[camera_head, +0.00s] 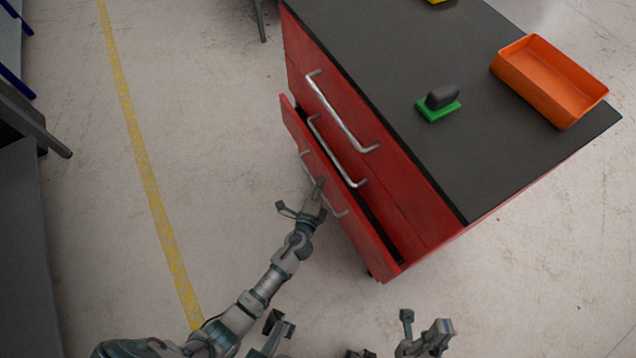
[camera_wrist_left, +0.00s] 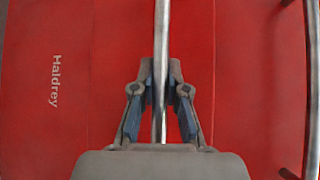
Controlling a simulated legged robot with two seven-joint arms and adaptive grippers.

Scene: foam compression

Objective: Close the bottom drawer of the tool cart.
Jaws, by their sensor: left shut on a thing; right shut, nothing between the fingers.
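The red tool cart (camera_head: 425,205) stands right of centre in the head view. Its bottom drawer (camera_head: 376,250) is partly out, with a dark gap between its front and the cart body. My left gripper (camera_head: 318,190) is at the silver handle (camera_head: 338,213) of that drawer. In the left wrist view the handle bar (camera_wrist_left: 161,50) runs between the fingers of my left gripper (camera_wrist_left: 161,105), which are shut on it, in front of the red drawer front (camera_wrist_left: 110,60). My right gripper (camera_head: 443,328) is shut and empty near the bottom edge of the head view, apart from the cart.
The dark cart top (camera_head: 400,60) carries a green block with a grey grip (camera_head: 438,105) and an orange tray (camera_head: 548,80). The upper drawers look shut; their handles (camera_head: 340,112) stick out. Clear floor with a yellow line (camera_head: 140,160) lies left of the cart.

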